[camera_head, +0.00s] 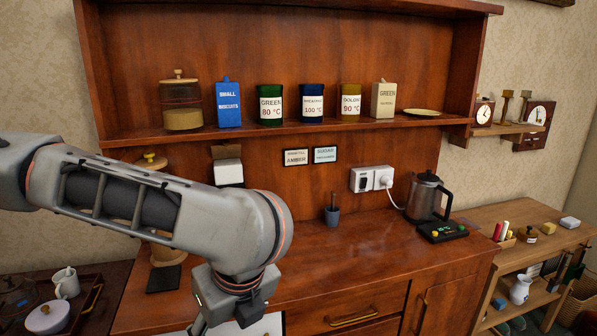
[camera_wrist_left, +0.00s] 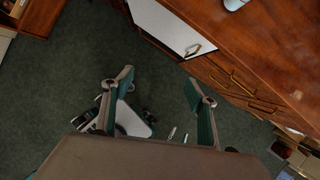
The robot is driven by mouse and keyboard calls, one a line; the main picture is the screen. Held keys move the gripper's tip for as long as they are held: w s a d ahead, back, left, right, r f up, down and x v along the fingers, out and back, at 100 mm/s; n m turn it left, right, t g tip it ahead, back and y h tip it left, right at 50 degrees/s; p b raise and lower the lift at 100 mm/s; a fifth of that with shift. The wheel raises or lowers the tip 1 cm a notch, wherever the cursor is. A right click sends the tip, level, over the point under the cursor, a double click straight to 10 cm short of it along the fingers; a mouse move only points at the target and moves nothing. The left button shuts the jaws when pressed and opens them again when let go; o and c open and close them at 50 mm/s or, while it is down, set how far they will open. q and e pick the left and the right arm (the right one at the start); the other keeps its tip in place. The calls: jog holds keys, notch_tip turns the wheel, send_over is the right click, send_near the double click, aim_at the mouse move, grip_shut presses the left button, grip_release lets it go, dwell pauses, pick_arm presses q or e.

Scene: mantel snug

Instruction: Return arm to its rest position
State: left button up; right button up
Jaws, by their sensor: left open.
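My left arm (camera_head: 160,200) comes in from the left in the head view, in front of the wooden hutch. It bends down at the elbow, with its wrist at the bottom edge. The fingers of my left gripper are cut off or hidden there. In the left wrist view my left gripper (camera_wrist_left: 158,84) is open, its two fingers spread wide with nothing held between them. It hangs over the dark green floor (camera_wrist_left: 60,80), apart from the cabinet front. My right gripper is in neither view.
The wooden counter (camera_head: 350,245) holds a kettle (camera_head: 427,198) and a small cup (camera_head: 332,215). A white front panel (camera_wrist_left: 170,22) with a brass handle is close to the gripper. A tray (camera_head: 92,295) with a mug is at lower left. Canisters line the shelf (camera_head: 240,131).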

pick_arm(q)
jog(key=s+d+f+n+g+h, duration=0.1)
jog(key=s+d+f+h, duration=0.25)
jog(key=d, duration=0.55)
jog(key=s+d+f+n+g+h, duration=0.15)
jog(key=d+f+h, duration=0.25)
jog(key=d, duration=0.4)
jog(key=w+d+n+t+h, duration=0.1)
jog(key=d+n+t+h, duration=0.1)
jog(key=d+n+h, duration=0.6)
jog(key=w+a+f+n+t+y, duration=0.1)
jog(key=w+a+f+n+t, duration=0.25)
jog(key=a+f, duration=0.25)
jog(key=w+a+f+n+t+y, duration=0.25)
jog(key=w+a+f+n, duration=0.2)
jog(key=f, duration=0.25)
jog(key=s+a+f+n+y, duration=0.1)
jog(key=s+a+f+y, duration=0.1)
jog(key=s+a+f, duration=0.3)
jog(key=s+a+f+n+t+y, duration=0.1)
jog(key=s+a+f+n+y, duration=0.1)
jog(key=s+a+f, duration=0.2)
jog(key=s+a+f+n+t+y, duration=0.1)
jog(key=s+a+f+n+y, duration=0.1)
jog(key=s+a+f, duration=0.3)
jog(key=a+f, duration=0.4)
jog(key=a, duration=0.5)
jog(key=shift+s+a, duration=0.15)
jog(key=shift+s, duration=0.15)
